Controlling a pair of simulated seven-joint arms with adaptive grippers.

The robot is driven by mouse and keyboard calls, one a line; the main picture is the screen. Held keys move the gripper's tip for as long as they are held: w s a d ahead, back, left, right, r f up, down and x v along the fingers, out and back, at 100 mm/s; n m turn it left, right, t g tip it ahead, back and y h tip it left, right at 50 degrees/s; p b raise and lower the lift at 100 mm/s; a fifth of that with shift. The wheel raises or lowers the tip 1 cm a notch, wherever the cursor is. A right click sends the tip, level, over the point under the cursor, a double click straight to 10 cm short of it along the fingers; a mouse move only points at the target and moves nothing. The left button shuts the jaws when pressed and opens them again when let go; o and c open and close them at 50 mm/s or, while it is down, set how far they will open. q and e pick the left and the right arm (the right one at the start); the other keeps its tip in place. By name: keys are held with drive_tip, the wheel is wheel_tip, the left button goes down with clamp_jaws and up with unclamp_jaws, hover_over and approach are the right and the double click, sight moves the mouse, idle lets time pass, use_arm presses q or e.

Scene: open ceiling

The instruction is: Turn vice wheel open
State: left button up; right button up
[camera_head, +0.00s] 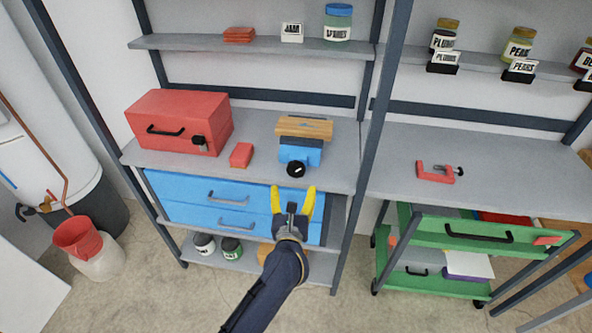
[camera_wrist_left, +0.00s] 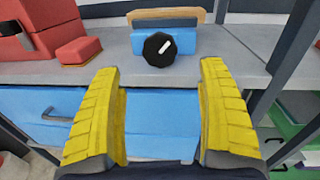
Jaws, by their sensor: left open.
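The blue vice (camera_head: 301,150) stands on the grey shelf, near its front edge, with a tan wooden piece (camera_head: 305,127) at its top. Its round black wheel (camera_head: 296,169), with a white mark, faces the front. The vice (camera_wrist_left: 184,48) and wheel (camera_wrist_left: 159,49) also show in the left wrist view, beyond the fingertips. My left gripper (camera_head: 293,190) has yellow fingers, spread open and empty. It is in front of and a little below the wheel, apart from it. My right gripper is not in view.
A red toolbox (camera_head: 180,122) and a small red block (camera_head: 241,155) sit left of the vice. Blue drawers (camera_head: 225,202) are under the shelf. A dark upright post (camera_head: 372,130) stands right of the vice. A red clamp (camera_head: 436,173) lies on the right shelf.

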sight(296, 171)
use_arm(q)
drive_tip(key=w, duration=0.9)
drive_tip(key=shift+w+d, duration=0.25)
drive_tip(key=shift+w, duration=0.15)
drive_tip(key=shift+c, duration=0.2)
drive_tip(key=c, duration=1.2)
